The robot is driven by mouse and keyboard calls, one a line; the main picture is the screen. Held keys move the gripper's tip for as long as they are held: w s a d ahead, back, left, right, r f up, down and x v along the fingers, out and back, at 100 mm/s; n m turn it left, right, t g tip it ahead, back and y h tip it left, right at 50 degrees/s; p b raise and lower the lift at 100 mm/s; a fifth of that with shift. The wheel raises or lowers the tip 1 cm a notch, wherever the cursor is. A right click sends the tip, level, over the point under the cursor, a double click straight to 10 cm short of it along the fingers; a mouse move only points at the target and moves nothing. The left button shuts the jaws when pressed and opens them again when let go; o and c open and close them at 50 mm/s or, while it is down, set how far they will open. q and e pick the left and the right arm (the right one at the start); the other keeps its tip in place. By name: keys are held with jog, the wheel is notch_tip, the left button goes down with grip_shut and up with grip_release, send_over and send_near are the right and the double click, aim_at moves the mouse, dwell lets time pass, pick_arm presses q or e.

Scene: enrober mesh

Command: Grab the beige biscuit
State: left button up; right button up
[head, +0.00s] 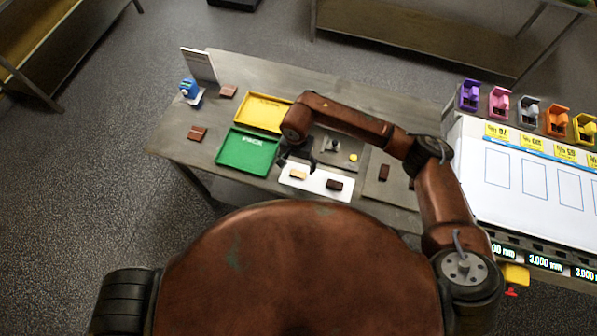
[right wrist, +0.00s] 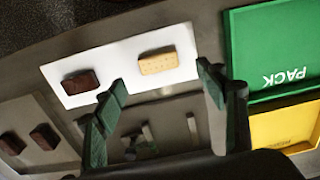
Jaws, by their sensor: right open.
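The beige biscuit (head: 298,174) lies on a white board on the table in the head view. It also shows in the right wrist view (right wrist: 159,64), pale with small holes on top. My right gripper (head: 297,161) is above the table just beside the biscuit, near the green tray's edge. In the right wrist view the two fingers (right wrist: 161,78) are spread, with the biscuit beyond and between their tips, not touched. My left gripper is not in view.
A dark brown biscuit (head: 334,185) shares the white board (head: 316,187). A green PACK tray (head: 247,151) and a yellow tray (head: 258,112) lie to the left. More brown pieces (head: 384,172) lie on a grey plate at right. Coloured dispensers (head: 500,101) stand far right.

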aim_at(298, 173)
notch_tip(298, 173, down, 4)
jog(key=shift+d+f+p, duration=0.1)
jog(key=shift+f+p, duration=0.05)
jog(key=shift+p, duration=0.8)
jog(key=shift+f, duration=0.65)
jog(key=shift+c, duration=0.6)
jog(key=c, duration=0.8)
jog(key=shift+r, duration=0.15)
